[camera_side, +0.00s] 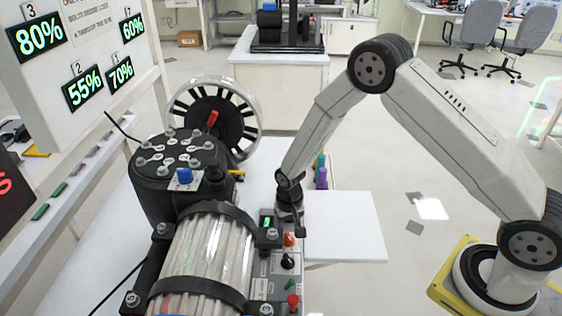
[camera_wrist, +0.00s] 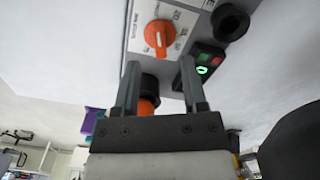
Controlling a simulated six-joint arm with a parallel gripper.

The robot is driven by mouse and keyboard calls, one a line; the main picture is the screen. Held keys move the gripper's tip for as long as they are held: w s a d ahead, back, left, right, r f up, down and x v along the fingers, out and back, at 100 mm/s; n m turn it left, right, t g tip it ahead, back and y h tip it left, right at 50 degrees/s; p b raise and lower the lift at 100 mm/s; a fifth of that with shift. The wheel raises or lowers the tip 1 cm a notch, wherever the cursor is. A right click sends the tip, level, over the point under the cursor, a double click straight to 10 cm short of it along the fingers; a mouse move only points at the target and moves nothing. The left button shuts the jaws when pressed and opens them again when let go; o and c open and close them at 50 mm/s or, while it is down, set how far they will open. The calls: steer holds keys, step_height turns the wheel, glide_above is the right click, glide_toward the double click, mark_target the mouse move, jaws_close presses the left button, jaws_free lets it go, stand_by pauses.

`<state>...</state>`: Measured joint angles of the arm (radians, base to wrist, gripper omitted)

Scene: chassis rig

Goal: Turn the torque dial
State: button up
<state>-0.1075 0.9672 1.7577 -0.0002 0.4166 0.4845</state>
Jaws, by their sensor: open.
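An orange dial (camera_wrist: 159,36) sits on a white scale plate on the grey control panel (camera_wrist: 133,42). I take it to be the torque dial; its label is too small to read. My gripper (camera_wrist: 160,63) is open, its two fingers pointing toward the panel, with the dial beyond the fingertips and not between them. A black round part with an orange piece (camera_wrist: 149,105) shows between the fingers; I cannot tell whether they touch it. In the side view my gripper (camera_side: 291,213) hangs at the panel's far end, near an orange knob (camera_side: 289,239).
A black knob (camera_wrist: 230,22) and a switch with green and red marks (camera_wrist: 208,60) are beside the dial. A white surface (camera_side: 350,222) to the right is clear.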

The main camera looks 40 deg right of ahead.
mark_target(289, 236)
steer(key=shift+r, duration=1.9)
steer(key=shift+s+d+r, duration=0.1)
steer(key=shift+s+r, duration=0.05)
steer(key=shift+r, duration=0.3)
steer(key=s+d+r+n+t, duration=0.1)
steer(key=s+d+r+n, duration=0.1)
steer(key=s+r, duration=0.5)
steer(key=s+d+r+n+t, duration=0.1)
steer(key=s+d+r+n, duration=0.1)
steer(key=s+r, duration=0.6)
steer(key=shift+s+d+t, duration=0.25)
steer(key=shift+s+t, duration=0.05)
